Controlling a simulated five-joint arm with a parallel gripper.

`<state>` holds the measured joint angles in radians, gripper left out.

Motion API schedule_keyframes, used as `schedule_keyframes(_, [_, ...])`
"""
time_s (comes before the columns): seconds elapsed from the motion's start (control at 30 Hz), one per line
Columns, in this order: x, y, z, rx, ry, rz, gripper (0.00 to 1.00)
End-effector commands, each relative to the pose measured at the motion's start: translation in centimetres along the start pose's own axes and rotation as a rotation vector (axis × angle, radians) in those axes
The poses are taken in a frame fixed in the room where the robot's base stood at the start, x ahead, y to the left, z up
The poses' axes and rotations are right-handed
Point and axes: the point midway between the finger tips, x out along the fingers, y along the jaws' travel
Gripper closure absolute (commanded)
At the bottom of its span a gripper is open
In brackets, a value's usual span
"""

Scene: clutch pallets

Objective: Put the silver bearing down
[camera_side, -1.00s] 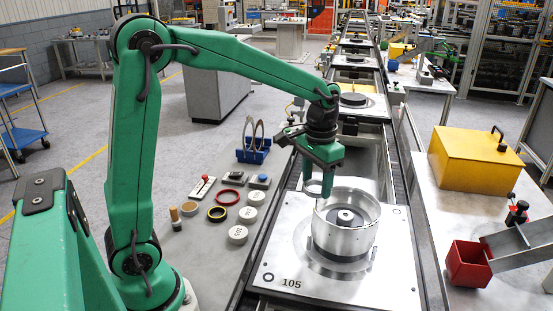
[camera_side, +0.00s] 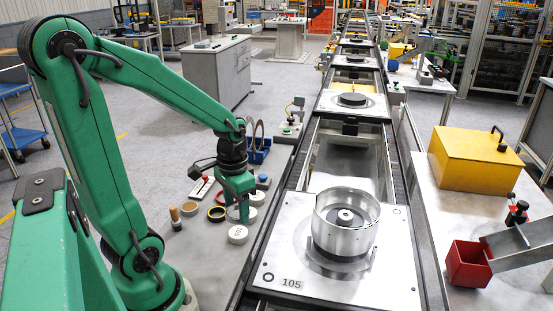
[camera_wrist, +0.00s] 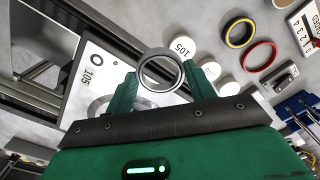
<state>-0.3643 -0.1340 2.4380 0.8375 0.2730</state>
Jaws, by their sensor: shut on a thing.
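The silver bearing (camera_wrist: 143,84) is a thin metal ring, held between the two green fingers of my gripper (camera_wrist: 160,84) in the wrist view. In the side view my gripper (camera_side: 240,214) hangs over the grey table left of the conveyor, above the white discs. I cannot make out the bearing there. The fingers are shut on it. I cannot tell how high the ring is above the table.
The pallet (camera_side: 285,268) marked 105 carries a silver drum (camera_side: 345,240) to the right. A red ring (camera_wrist: 258,56) and a yellow-black ring (camera_wrist: 239,32) lie near the discs. A blue rack (camera_side: 258,156) stands behind. A yellow box (camera_side: 480,165) and red bin (camera_side: 468,265) are far right.

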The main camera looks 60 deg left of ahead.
Motion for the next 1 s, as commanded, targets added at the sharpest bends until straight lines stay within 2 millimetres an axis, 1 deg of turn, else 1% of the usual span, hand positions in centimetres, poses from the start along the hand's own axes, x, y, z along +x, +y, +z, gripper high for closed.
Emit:
schedule_keyframes(0.03, [0.2,-0.2,0.6,-0.004,0.001,0.0,0.71])
schedule_keyframes(0.17, [0.6,-0.3,1.4,-0.007,0.001,0.0,0.71])
schedule_keyframes(0.43, [0.8,-0.5,1.6,-0.008,0.0,0.0,0.71])
schedule_keyframes(0.57, [1.2,-1.1,1.8,-0.01,-0.001,0.001,0.71])
schedule_keyframes(0.77, [2.3,-3.0,2.2,-0.013,-0.003,0.001,0.71])
schedule_keyframes(1.0, [4.1,-5.9,2.7,-0.013,-0.002,0.001,0.71])
